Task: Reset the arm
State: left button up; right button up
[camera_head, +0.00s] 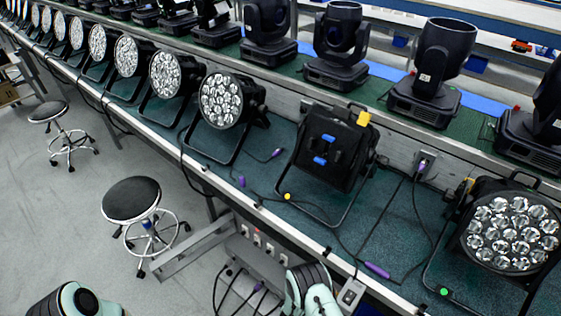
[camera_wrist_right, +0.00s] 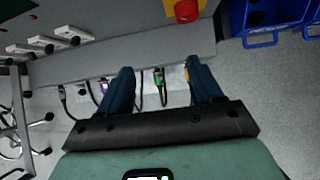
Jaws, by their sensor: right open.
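My right gripper (camera_wrist_right: 158,74) is open in the right wrist view, with two dark blue fingers apart. Nothing is held between them. Cables and a green-marked plug (camera_wrist_right: 157,76) show behind the gap, below a grey ledge. In the head view, part of my right arm (camera_head: 308,288) shows at the bottom, in front of the bench edge. Part of my left arm (camera_head: 75,300) shows at the bottom left. My left gripper is out of view.
A bench (camera_head: 290,225) with a dark green top carries a row of par cans, one turned back-first (camera_head: 333,150). A cable with a purple connector (camera_head: 377,270) lies on it. Stools (camera_head: 132,199) stand on the open floor at left. A blue crate (camera_wrist_right: 268,22) is at upper right.

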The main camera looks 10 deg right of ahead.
jog(key=s+a+r+m+g+y, duration=0.15)
jog(key=s+m+g, duration=0.35)
jog(key=s, duration=0.5)
jog(key=s+a+r+m+g+y, duration=0.1)
jog(key=s+m+g+y, duration=0.25)
jog(key=s+m, duration=0.55)
jog(key=s+a+r+m+t+y, duration=0.2)
jog(key=s+r+m, duration=0.3)
jog(key=r+m, duration=0.5)
jog(key=a+m+y, duration=0.1)
jog(key=m, duration=0.4)
jog(key=shift+s+a+y, duration=0.25)
jog(key=shift+s+y, duration=0.05)
jog(key=shift+s, duration=0.1)
pick_arm(q)
jog(key=s+d+f+g, duration=0.1)
jog(key=s+d+g, duration=0.1)
jog(key=s, duration=0.4)
jog(key=s+d+f+g+h, duration=0.1)
jog(key=s+d+g, duration=0.1)
jog(key=s, duration=0.5)
jog(key=shift+d+f+m+g, duration=0.25)
jog(key=shift+d+m+g, duration=0.1)
jog(key=shift+m+g, duration=0.05)
pick_arm(e)
jog(key=shift+s+d+r+m+t, duration=0.1)
jog(key=shift+d+r+m+t, duration=0.15)
jog(key=shift+m, duration=0.15)
jog(key=c, duration=0.3)
